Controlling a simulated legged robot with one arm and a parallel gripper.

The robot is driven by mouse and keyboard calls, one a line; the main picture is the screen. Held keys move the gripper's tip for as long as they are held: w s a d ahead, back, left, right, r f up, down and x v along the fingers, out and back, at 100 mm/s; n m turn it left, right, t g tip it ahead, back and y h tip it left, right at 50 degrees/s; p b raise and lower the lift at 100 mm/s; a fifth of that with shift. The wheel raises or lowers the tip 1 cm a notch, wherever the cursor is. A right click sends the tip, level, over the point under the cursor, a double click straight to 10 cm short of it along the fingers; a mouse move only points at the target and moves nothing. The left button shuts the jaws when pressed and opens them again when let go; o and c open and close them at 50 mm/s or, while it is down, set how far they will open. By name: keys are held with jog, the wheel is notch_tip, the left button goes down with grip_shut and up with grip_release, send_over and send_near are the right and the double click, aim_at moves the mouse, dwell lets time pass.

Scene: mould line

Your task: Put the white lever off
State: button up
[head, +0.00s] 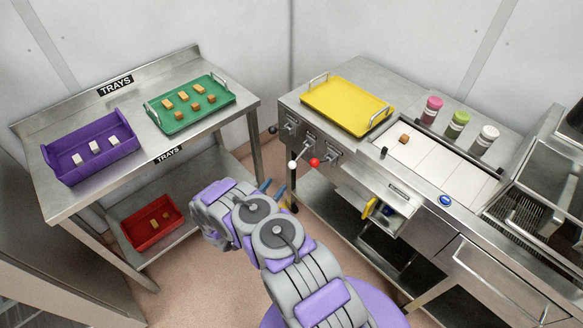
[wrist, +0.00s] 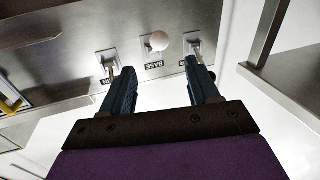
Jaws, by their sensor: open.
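The white lever (head: 292,165) has a round white knob and sits on the front panel of the right-hand steel bench, between a black-knobbed lever (head: 272,130) and a red-knobbed lever (head: 314,162). In the wrist view the white knob (wrist: 161,39) shows just beyond my fingertips, in line with the gap between them. My gripper (head: 273,186) is open and empty, its two dark blue fingers apart. It also shows in the wrist view (wrist: 160,66). No contact with the knob is visible. The fingers partly cover the neighbouring levers in the wrist view.
The right bench carries a yellow tray (head: 335,108), several lidded bottles and a blue button (head: 445,200). An open drawer (head: 385,207) juts out right of the levers. A left table holds a purple bin (head: 62,168) and a green tray (head: 190,122); a red bin (head: 150,238) is below.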

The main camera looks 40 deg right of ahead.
aim_at(292, 166)
jog(key=b+x, duration=0.2)
jog(key=x, duration=0.9)
jog(key=shift+s+d+f+b, duration=0.1)
jog(key=shift+d+f+b, duration=0.15)
jog(key=shift+b, duration=0.15)
jog(key=shift+x, duration=0.8)
jog(key=shift+r, duration=0.15)
grip_shut()
